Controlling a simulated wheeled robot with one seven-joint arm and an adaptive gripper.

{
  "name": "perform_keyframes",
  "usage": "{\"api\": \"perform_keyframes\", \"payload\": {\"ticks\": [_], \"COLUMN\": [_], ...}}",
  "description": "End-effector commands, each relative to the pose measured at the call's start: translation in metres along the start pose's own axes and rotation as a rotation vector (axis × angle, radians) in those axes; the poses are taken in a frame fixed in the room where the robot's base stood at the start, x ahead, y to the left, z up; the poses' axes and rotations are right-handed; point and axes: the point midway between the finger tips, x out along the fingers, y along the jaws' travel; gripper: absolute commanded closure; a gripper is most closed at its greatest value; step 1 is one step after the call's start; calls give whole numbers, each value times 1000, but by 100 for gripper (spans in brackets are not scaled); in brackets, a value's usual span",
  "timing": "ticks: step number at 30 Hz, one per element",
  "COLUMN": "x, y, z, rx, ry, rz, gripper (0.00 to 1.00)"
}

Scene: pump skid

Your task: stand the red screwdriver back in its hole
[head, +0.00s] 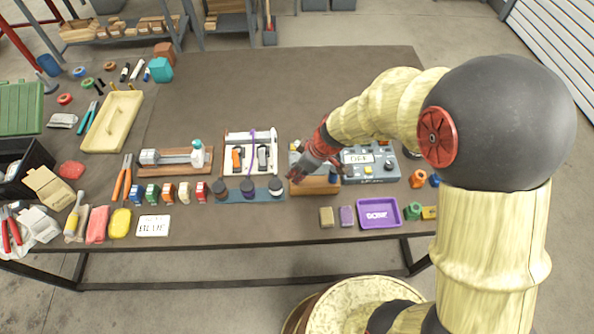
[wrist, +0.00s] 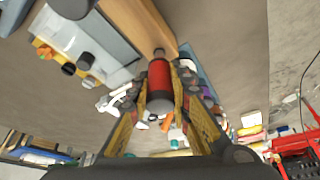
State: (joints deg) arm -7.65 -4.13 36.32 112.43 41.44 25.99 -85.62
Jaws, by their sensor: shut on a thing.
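In the wrist view the red screwdriver (wrist: 159,75) sits between the fingers of my gripper (wrist: 160,98), which is shut on its handle. The handle is red with a dark rounded end towards the camera and a dark collar at its far end. Beyond the collar is a wooden block (wrist: 137,18); the shaft and the hole are hidden. In the head view my gripper (head: 308,170) is low over the wooden block (head: 318,187). The screwdriver cannot be made out there. I cannot tell whether its tip is in a hole.
Right behind the block stands a grey control box (head: 372,162). To the left are a blue rack with dark knobs (head: 234,194) and a white-framed holder (head: 250,137). A purple tray (head: 380,213) lies in front on the right. The back of the table (head: 290,85) is clear.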

Motion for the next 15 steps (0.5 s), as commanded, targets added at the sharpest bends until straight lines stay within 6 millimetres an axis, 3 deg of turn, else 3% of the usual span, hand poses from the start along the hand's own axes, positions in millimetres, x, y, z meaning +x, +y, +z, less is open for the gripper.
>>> {"api": "perform_keyframes", "payload": {"ticks": [15], "x": [10], "y": [0], "z": [4], "rx": [0], "ry": [1], "rz": [0], "gripper": [100]}}
